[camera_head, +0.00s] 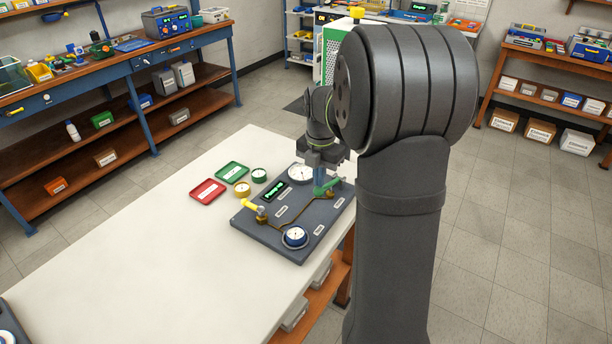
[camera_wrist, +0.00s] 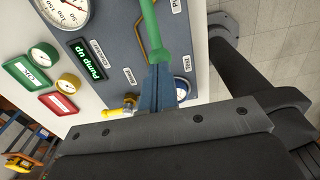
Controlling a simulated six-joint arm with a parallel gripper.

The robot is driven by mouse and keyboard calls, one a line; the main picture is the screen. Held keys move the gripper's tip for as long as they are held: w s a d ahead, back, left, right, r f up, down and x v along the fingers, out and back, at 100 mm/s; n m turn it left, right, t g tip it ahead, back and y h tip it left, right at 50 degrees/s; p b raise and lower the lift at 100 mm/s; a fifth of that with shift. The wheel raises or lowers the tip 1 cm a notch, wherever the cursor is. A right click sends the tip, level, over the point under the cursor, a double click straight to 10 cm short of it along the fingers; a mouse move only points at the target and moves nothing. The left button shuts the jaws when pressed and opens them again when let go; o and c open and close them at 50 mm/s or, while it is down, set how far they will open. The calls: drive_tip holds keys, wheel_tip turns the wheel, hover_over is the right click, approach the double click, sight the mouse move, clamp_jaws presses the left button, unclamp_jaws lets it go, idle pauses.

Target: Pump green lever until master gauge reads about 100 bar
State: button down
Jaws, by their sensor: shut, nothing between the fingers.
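The green lever (camera_head: 328,187) is at the far right part of the dark test panel (camera_head: 282,244); in the wrist view the lever (camera_wrist: 152,28) runs down from the top edge. My gripper (camera_head: 319,181) is shut and empty, right at the lever. In the wrist view its fingertips (camera_wrist: 159,70) meet or overlap the lever's near end; I cannot tell if they touch. The large white master gauge (camera_head: 300,173) is beside the lever. Part of it shows in the wrist view (camera_wrist: 62,12), cut off by the edge; its needle reading is too small to tell.
A green-lit display (camera_wrist: 88,60) reads "Pump up". A yellow-handled valve (camera_head: 251,206) and a blue gauge (camera_head: 295,237) are nearer on the panel. Left of the panel lie a green tray (camera_head: 232,171), a red tray (camera_head: 207,191) and two small gauges.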

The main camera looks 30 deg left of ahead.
sight(319, 189)
drive_tip(key=shift+f, duration=2.7)
drive_tip(key=shift+r, duration=2.95)
drive_tip(key=shift+f, duration=0.1)
